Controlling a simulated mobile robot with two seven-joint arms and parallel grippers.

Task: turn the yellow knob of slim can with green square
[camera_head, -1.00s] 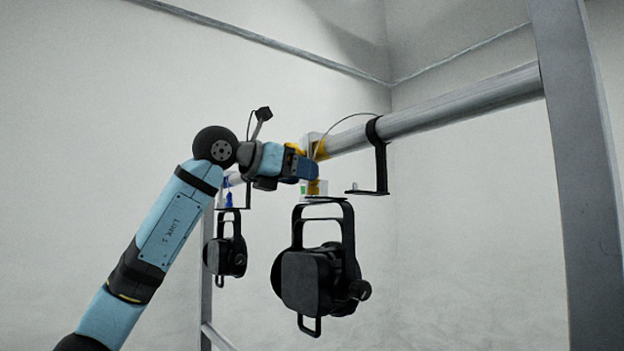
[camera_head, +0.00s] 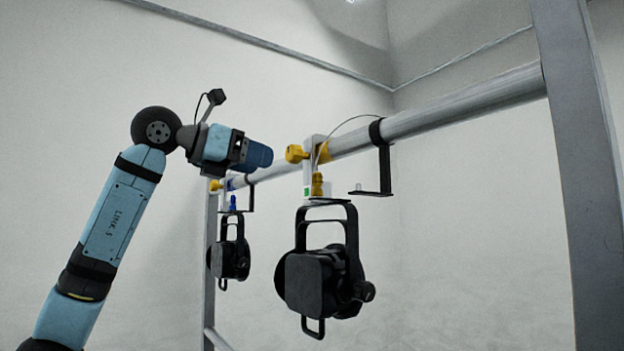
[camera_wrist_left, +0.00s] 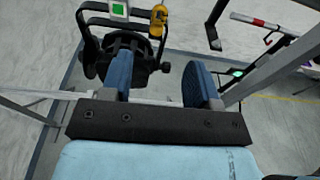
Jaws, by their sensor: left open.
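The black can with the green square (camera_head: 320,280) hangs from the metal pipe by a white clamp. The green square (camera_head: 307,191) is on the clamp, beside a lower yellow knob (camera_head: 317,185). Another yellow knob (camera_head: 295,153) sticks out at the clamp's upper left. My left gripper (camera_head: 261,155) is open and empty, left of the upper yellow knob with a gap between them. In the left wrist view the can (camera_wrist_left: 125,45), green square (camera_wrist_left: 119,9) and a yellow knob (camera_wrist_left: 158,18) show beyond the open blue fingers (camera_wrist_left: 159,70). My right gripper is not in view.
The pipe (camera_head: 450,107) runs to an upright post (camera_head: 585,180) at right. A black bracket (camera_head: 385,170) and a cable hang right of the clamp.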

